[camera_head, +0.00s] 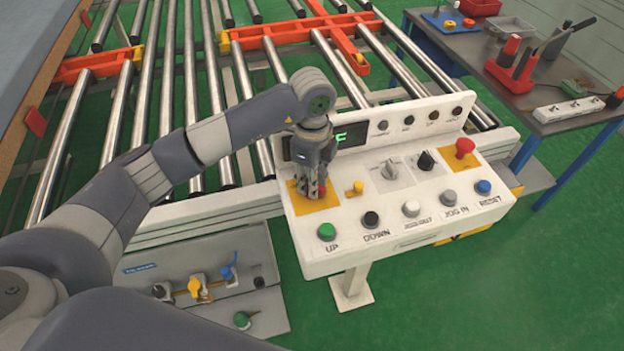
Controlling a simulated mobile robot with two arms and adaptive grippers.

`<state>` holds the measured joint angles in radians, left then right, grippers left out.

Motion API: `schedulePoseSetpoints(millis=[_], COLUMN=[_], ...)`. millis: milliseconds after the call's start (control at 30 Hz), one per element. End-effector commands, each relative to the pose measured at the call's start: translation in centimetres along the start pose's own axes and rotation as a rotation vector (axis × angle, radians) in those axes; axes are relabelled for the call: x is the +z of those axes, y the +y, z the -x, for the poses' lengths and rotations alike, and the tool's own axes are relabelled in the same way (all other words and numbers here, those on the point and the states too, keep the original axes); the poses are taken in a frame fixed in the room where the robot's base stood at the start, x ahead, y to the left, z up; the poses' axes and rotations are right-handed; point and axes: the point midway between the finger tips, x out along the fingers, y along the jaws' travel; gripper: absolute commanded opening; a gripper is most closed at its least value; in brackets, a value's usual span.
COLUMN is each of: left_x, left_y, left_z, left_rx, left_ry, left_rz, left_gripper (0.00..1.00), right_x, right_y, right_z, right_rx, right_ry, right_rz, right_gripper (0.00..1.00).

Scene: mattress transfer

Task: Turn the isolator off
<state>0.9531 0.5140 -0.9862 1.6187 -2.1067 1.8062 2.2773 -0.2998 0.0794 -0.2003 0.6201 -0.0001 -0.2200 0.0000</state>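The control panel (340,238) is a white sloped box on a post, in the middle of the view. The isolator appears to be the switch on the yellow plate (314,205) at the panel's left end. My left gripper (315,190) points down over this plate and hides most of the switch. A bit of red (323,187) shows beside the fingers. I cannot tell whether the fingers touch the switch or how it is turned. The finger gap is not clear. My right gripper is not in view.
The panel also bears a small yellow key-like part (354,188), a grey selector (390,169), a black knob (425,160), a red mushroom button (464,148) and a front row of coloured buttons. Rollers (190,90) lie behind. A tool table (470,60) stands right.

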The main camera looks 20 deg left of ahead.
Motion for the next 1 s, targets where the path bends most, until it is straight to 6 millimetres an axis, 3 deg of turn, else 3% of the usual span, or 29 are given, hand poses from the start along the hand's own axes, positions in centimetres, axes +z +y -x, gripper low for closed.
schedulePoseSetpoints(millis=[300, 433, 800, 1000], left_x=[0.0, -0.1, 0.0, 0.0], left_y=[0.1, 0.0, -0.1, 0.0], left_z=[-0.1, 0.8, 8.3, 11.1], left_rx=[0.003, 0.001, -0.002, 0.0], left_ry=[0.0, 0.001, 0.001, -0.001], left_rz=[-0.002, -0.003, -0.003, -0.002], left_gripper=[0.33, 0.33, 0.33, 0.33], right_x=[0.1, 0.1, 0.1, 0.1], right_y=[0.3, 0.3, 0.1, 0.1], right_z=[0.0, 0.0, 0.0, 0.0], right_rx=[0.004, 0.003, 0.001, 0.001], right_ry=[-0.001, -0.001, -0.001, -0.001], right_rz=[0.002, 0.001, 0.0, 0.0], right_gripper=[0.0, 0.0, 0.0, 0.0])
